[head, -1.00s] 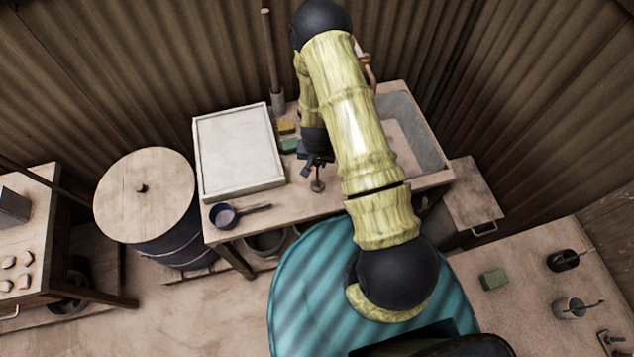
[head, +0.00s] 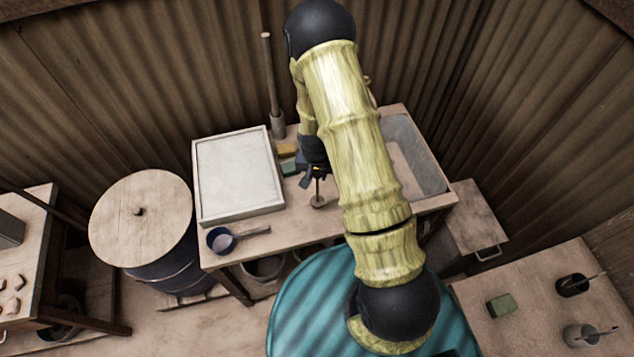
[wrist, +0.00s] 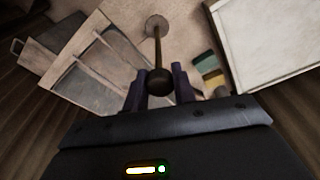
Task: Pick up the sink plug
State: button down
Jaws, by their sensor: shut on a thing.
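In the wrist view the fingers of my gripper (wrist: 159,84) stand on both sides of the knob. I cannot tell exactly how far the base is above the bench.
A white framed tray (head: 198,185) lies left of the plug, with a dark saucepan (head: 222,240) in front. Green (head: 290,168) and yellow (head: 287,149) blocks sit behind. A sink basin (head: 425,165) is at the right. A lidded barrel (head: 140,225) stands left.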

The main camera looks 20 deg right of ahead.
jog(key=shift+r+b, duration=0.4)
jog(key=shift+r, duration=1.6)
jog(key=shift+f, duration=0.1)
notch_tip(320, 180, down, 4)
jog(key=n, duration=0.3)
jog(key=shift+d+n+y, duration=0.15)
jog(key=shift+n+y, duration=0.15)
jog(key=shift+w+f+n, duration=0.1)
jog(key=shift+f+n, duration=0.35)
jog(key=shift+n, duration=0.05)
